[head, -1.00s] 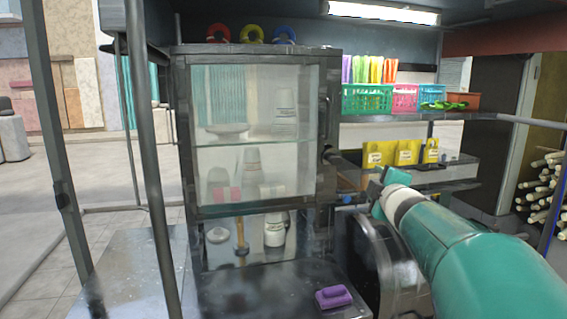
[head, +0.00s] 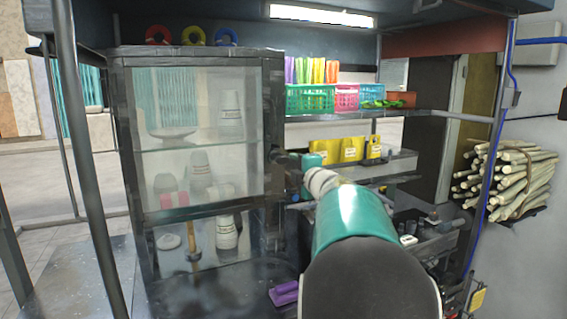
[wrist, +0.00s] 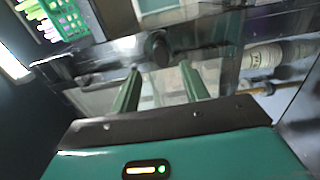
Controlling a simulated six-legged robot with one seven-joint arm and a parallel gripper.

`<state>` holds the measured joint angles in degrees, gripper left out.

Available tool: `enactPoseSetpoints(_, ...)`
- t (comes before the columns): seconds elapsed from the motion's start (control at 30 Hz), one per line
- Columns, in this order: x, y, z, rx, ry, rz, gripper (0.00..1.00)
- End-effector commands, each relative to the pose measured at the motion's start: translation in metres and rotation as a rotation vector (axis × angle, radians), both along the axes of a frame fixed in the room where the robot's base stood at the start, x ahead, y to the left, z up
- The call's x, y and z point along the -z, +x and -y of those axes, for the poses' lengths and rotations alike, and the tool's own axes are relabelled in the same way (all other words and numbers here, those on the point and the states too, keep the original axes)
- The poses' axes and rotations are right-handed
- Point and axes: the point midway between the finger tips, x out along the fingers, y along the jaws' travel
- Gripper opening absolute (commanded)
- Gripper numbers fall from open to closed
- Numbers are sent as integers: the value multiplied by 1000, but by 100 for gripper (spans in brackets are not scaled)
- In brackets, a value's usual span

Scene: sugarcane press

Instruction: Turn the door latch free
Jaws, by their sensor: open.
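The glass-fronted cabinet door (head: 126,140) has a dark frame and stands closed in the head view. Its latch is a dark round knob (head: 275,155) on the right side of the frame. In the wrist view the knob (wrist: 157,47) lies just beyond my fingertips, roughly in line with the gap between them. My gripper (wrist: 160,69) is open, with two green fingers apart and nothing between them. In the head view my gripper (head: 293,165) is beside the right door frame, partly hidden by my arm. I cannot tell whether a finger touches the knob.
Jars and bowls stand behind the glass. A purple block (head: 284,293) lies on the dark counter below. Yellow packets (head: 352,149) and a shelf with a green basket (head: 310,98) are to the right. A metal post (head: 94,200) stands at front left.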

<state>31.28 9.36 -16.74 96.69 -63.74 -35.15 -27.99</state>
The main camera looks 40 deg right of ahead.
Motion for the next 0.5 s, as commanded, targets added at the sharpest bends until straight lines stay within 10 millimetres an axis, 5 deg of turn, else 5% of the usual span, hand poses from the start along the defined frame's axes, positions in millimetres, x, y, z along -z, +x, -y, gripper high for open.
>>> enactPoseSetpoints(0.3, 1, 57, 13, -6, 0, -1, 45)
enactPoseSetpoints(0.5, 0, 69, 16, -5, 1, 0, 45)
